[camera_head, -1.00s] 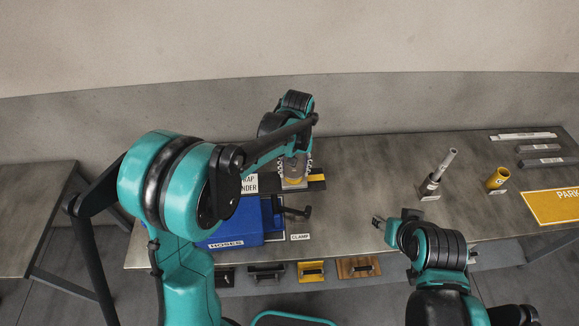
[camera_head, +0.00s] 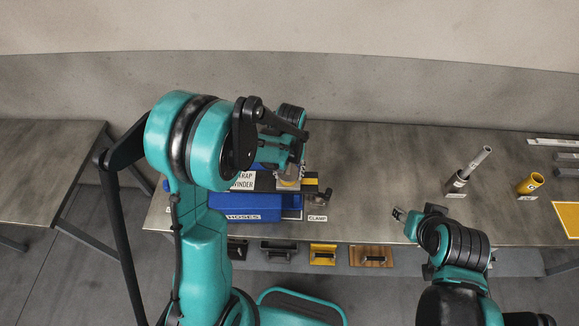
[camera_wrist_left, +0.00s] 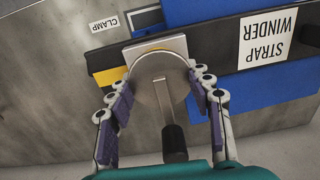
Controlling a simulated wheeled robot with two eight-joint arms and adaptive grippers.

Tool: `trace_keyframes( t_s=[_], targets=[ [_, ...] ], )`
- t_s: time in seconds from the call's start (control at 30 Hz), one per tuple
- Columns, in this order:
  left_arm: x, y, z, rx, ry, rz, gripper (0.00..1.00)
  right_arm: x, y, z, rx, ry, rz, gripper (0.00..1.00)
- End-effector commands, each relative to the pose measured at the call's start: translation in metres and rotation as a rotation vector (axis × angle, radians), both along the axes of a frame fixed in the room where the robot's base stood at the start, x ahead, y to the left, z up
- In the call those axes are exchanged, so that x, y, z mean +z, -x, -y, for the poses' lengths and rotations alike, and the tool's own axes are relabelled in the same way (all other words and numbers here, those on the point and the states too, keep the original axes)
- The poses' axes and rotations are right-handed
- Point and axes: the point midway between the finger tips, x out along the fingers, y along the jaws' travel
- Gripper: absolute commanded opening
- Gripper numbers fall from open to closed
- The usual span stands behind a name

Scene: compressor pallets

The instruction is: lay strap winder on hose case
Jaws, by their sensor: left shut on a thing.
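The strap winder is a dark bar with a yellow patch, a metal disc with a crank handle and a white label (camera_head: 242,181); its bar also shows in the left wrist view (camera_wrist_left: 200,52). My left gripper (camera_head: 290,178) is shut on the disc, with a finger on each side of it (camera_wrist_left: 165,88). The blue hose case (camera_head: 240,208), labelled HOSES, lies under the bar, with blue showing on both sides of it (camera_wrist_left: 205,12). I cannot tell whether bar and case touch. My right gripper (camera_head: 398,214) is over the table's front edge, too small to judge its jaws.
A clamp (camera_head: 322,199) stands just right of the case, by its CLAMP label (camera_head: 317,218). A grey tool (camera_head: 458,180) and a yellow cup (camera_head: 529,184) stand further right. The table (camera_head: 390,170) between is clear. Several handled items (camera_head: 323,254) sit below the front edge.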

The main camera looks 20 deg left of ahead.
Motion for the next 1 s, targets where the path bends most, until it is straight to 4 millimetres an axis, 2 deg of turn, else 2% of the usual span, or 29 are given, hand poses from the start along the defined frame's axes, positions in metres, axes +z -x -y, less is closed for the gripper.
trace_keyframes(
  t_s=[0.2, 0.23, 0.3, 0.67, 0.77, 1.0],
  targets=[
    [-0.003, 0.000, 0.000, 0.000, -0.001, 0.000, 0.00, 0.000, 0.000, 0.000, 0.000, 0.000, 0.000, 0.44],
    [-0.003, 0.000, 0.000, 0.000, 0.001, 0.000, 0.56, 0.000, 0.000, 0.000, 0.000, 0.000, 0.000, 0.44],
    [-0.003, 0.000, 0.000, 0.000, 0.001, 0.000, 0.71, 0.000, 0.000, 0.000, 0.000, 0.000, 0.000, 0.44],
    [0.001, 0.000, 0.000, 0.000, 0.000, 0.000, 0.71, 0.001, 0.000, 0.000, 0.000, 0.000, 0.000, 0.44],
    [0.012, 0.000, 0.000, 0.000, 0.000, 0.000, 0.71, 0.003, 0.000, 0.000, 0.000, 0.000, 0.000, 0.44],
    [0.064, 0.000, 0.001, 0.000, 0.000, 0.000, 0.71, 0.013, 0.000, 0.000, 0.000, 0.000, 0.000, 0.44]
  ],
)
